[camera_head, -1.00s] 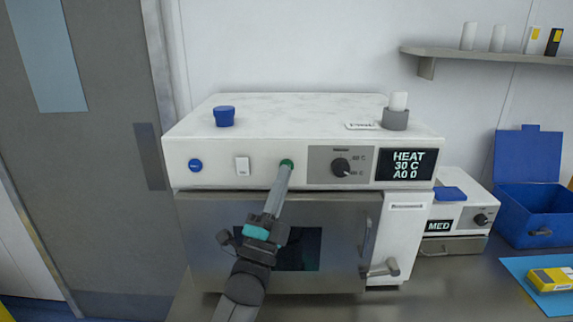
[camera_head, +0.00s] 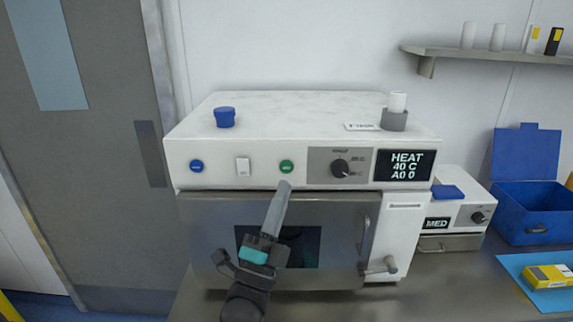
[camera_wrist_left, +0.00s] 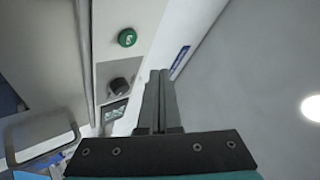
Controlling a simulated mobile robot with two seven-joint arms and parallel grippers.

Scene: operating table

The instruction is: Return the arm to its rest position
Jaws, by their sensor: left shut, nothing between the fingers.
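My left gripper (camera_head: 284,186) is shut and empty. Its fingertips are in front of the white oven (camera_head: 420,220), just below the green button (camera_head: 286,167) in the head view. In the left wrist view, the closed fingers (camera_wrist_left: 160,75) point away from the camera, and the green button (camera_wrist_left: 127,38) is to their upper left, apart from them. The oven's display (camera_head: 406,165) reads HEAT 40 C. The oven door (camera_head: 205,225) with its dark window is shut, partly hidden by my arm. My right gripper is not in view.
A dial (camera_head: 340,168), a white switch (camera_head: 243,166) and a blue button (camera_head: 196,166) are on the oven panel. A blue cup (camera_head: 224,116) and a grey holder (camera_head: 394,120) stand on top. An open blue box (camera_head: 540,210) and a yellow pack (camera_head: 548,276) are at right.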

